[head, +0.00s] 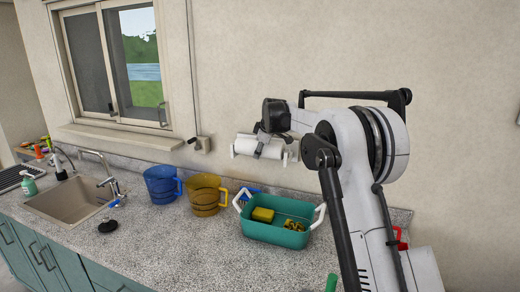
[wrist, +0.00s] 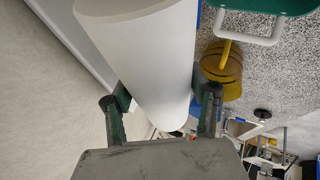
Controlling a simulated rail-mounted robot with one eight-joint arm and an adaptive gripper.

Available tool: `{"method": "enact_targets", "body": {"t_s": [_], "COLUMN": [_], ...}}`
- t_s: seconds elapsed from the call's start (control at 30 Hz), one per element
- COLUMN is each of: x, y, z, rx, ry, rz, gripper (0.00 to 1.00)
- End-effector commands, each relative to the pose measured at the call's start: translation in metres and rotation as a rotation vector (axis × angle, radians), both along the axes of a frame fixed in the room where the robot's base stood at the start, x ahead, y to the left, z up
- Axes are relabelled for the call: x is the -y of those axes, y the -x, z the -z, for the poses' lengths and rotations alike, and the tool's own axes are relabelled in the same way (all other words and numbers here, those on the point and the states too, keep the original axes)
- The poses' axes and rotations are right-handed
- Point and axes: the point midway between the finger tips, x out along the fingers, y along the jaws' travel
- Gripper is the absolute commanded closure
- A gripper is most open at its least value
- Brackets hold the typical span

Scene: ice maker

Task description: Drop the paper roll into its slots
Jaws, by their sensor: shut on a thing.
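The white paper roll (head: 270,150) lies level close to the back wall, above the counter. In the wrist view the roll (wrist: 150,55) fills the upper middle, between the two fingers. I cannot tell whether the roll's ends sit in the slots; the right end is partly hidden by my arm.
Below is a teal basket (head: 275,235) with white handles, holding a yellow sponge (head: 263,215). A yellow mug (head: 204,195) and a blue mug (head: 161,185) stand to its left. The sink (head: 75,200) is further left.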

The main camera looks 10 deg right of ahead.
Motion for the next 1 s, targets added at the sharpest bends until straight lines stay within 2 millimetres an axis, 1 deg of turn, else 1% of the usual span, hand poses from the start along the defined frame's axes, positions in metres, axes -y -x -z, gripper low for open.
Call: {"method": "enact_targets", "body": {"t_s": [0.97,1.0], "x": [0.0,0.0], "y": [0.0,0.0], "z": [0.02,0.019], "rx": [0.0,0.0], "ry": [0.0,0.0], "rz": [0.0,0.0], "gripper": [0.78,0.4]}}
